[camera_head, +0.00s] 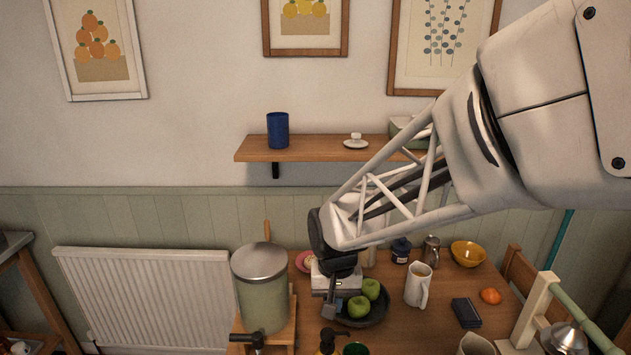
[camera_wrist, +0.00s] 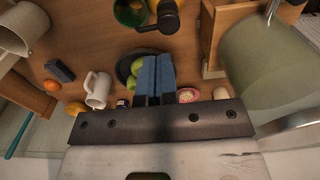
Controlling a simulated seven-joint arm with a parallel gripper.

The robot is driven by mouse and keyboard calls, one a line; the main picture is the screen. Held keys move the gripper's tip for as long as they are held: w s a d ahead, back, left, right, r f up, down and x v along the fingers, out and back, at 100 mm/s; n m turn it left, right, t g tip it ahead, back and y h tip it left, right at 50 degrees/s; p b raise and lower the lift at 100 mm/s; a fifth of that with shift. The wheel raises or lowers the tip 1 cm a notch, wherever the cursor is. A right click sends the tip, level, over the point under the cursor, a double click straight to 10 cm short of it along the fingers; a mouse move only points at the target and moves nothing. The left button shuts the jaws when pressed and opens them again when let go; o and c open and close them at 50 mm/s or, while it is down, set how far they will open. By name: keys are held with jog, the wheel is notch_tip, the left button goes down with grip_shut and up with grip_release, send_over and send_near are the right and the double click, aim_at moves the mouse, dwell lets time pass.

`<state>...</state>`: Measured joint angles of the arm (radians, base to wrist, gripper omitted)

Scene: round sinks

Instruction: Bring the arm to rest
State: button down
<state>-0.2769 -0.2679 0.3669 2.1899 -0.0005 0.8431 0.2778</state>
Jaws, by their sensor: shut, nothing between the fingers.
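My arm reaches in from the upper right of the head view, over the wooden table. My gripper (camera_head: 330,310) points down beside a dark bowl of green apples (camera_head: 371,320). In the wrist view my gripper (camera_wrist: 154,58) shows its blue-grey fingers pressed together with nothing between them. The fingers hide part of the dark bowl (camera_wrist: 122,70) and of the apples. I cannot tell whether the fingers touch the bowl.
Around the gripper stand a large lidded green container (camera_head: 262,300), a white jug (camera_head: 418,286), a dark box (camera_head: 467,312), an orange (camera_head: 490,296) and a yellow bowl (camera_head: 467,254). A wooden shelf (camera_head: 310,152) with a blue cup (camera_head: 278,131) is on the wall behind.

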jog(key=s+d+r+t, duration=0.1)
jog(key=s+d+r, duration=0.4)
jog(key=s+d, duration=0.2)
jog(key=s+d+r+t, duration=0.1)
jog(key=s+d+r, duration=0.5)
jog(key=s, duration=0.5)
jog(key=shift+s+d, duration=0.15)
jog(key=shift+d, duration=0.35)
dwell(3.3)
jog(key=w+a+f, duration=0.4)
jog(key=w, duration=0.2)
jog(key=w+a+f+g, duration=0.1)
jog(key=w+a+f, duration=0.3)
jog(key=w+a, duration=0.1)
jog(key=w+a+f+g, duration=0.1)
jog(key=w+a+f, duration=0.3)
jog(key=w, duration=0.3)
jog(key=shift+w+a+f, duration=0.1)
jog(key=shift+w+a, duration=0.15)
jog(key=shift+a, duration=0.4)
jog(key=shift+w+a+f, duration=0.2)
jog(key=shift+a+f, duration=0.1)
jog(key=shift+f, duration=0.15)
